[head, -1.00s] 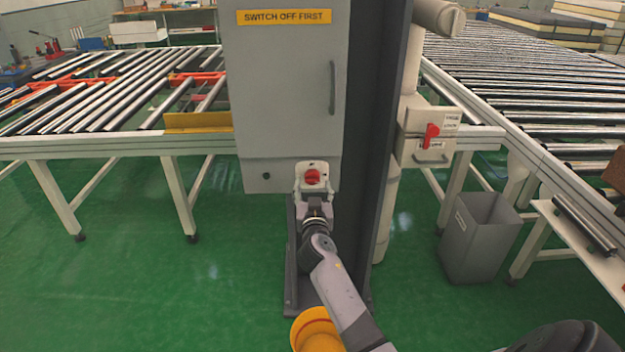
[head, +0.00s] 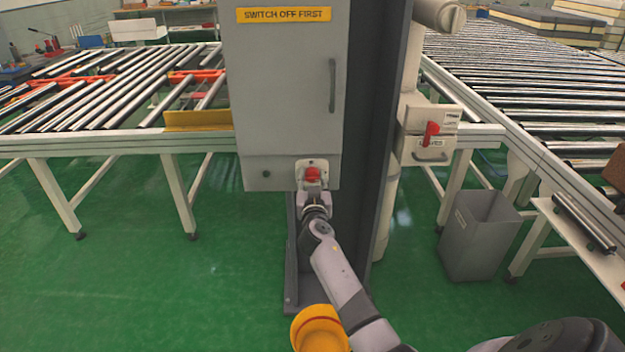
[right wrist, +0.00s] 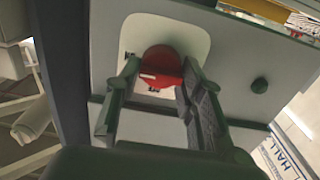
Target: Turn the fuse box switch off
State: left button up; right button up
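The grey fuse box (head: 285,90) bears a yellow "SWITCH OFF FIRST" label (head: 284,15) and a grey door handle (head: 332,86). Its red switch (head: 312,174) sits on a pale plate low on the box and shows large in the right wrist view (right wrist: 161,62). My right gripper (head: 315,192) is at the switch, just below it in the head view. In the right wrist view its fingers (right wrist: 160,88) stand apart, one on each side of the red handle; whether they press on it is unclear. My left gripper is not in view.
A dark post (head: 375,110) stands right of the box. Beyond it is a white unit with another red handle (head: 431,134). Roller conveyors (head: 110,90) lie on both sides. A grey bin (head: 475,240) stands at right. The green floor at left is clear.

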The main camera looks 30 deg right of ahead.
jog(key=c, duration=0.6)
jog(key=shift+n, duration=0.4)
jog(key=n+b, duration=0.1)
jog(key=n, duration=0.1)
jog(key=shift+a+f+n, duration=0.1)
jog(key=shift+n, duration=0.3)
jog(key=n+b, duration=0.1)
jog(key=n, duration=0.3)
jog(key=shift+n, duration=0.3)
jog(key=n, duration=0.4)
jog(key=shift+n, duration=0.3)
jog(key=n+p, duration=0.1)
jog(key=n, duration=0.4)
jog(key=shift+w+a+f, duration=0.1)
jog(key=shift+f, duration=0.05)
jog(key=shift+n, duration=0.3)
